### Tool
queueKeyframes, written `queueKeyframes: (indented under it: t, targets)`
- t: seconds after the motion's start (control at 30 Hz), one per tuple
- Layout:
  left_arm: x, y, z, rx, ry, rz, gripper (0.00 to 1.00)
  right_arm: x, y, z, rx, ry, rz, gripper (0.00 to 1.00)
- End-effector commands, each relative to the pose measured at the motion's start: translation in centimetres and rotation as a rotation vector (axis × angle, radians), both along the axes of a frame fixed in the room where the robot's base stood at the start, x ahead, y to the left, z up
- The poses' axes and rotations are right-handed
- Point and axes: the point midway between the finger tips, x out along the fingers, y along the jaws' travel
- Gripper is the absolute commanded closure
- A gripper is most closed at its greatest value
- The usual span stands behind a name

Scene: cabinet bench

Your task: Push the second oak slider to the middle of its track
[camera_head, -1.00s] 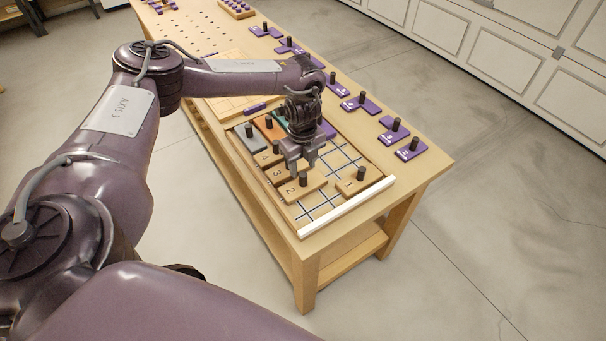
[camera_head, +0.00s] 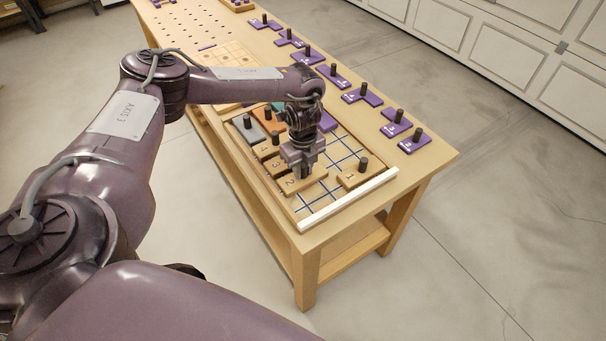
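The second oak slider (camera_head: 293,186), marked 2, lies in its track in the framed board, among the oak sliders at the near end. My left gripper (camera_head: 303,169) is right over this slider, pointing down, and covers its dark peg. Whether the fingers are closed on the peg cannot be told. The slider marked 1 (camera_head: 352,180) is further right, with its dark peg in view. The sliders marked 3 (camera_head: 274,166) and 4 (camera_head: 265,150) sit behind and to the left of slider 2. My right gripper is out of view.
A white strip (camera_head: 350,200) edges the near side of the board (camera_head: 313,205). Bare gridded cells show in front of slider 2 and between it and slider 1. A grey piece (camera_head: 243,131) is at the back left. Several purple pegged pieces (camera_head: 362,96) line the bench's far edge.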

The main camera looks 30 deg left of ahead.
Motion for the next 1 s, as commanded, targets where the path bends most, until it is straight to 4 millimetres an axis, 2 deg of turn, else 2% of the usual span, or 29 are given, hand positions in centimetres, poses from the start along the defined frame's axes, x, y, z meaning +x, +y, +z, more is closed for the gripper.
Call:
queueKeyframes:
  t: [0.03,0.1,0.27,1.0]
  targets:
    - [0.0,0.0,0.0,0.0,0.0,0.0,0.84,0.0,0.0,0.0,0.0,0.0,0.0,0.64]
    - [0.0,0.0,0.0,0.0,0.0,0.0,0.91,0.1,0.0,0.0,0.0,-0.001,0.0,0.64]
    - [0.2,-0.1,-0.1,0.0,0.0,0.0,0.91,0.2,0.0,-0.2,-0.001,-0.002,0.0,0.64]
    - [4.9,-2.1,-0.3,-0.001,-0.002,0.0,0.91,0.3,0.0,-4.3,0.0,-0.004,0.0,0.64]
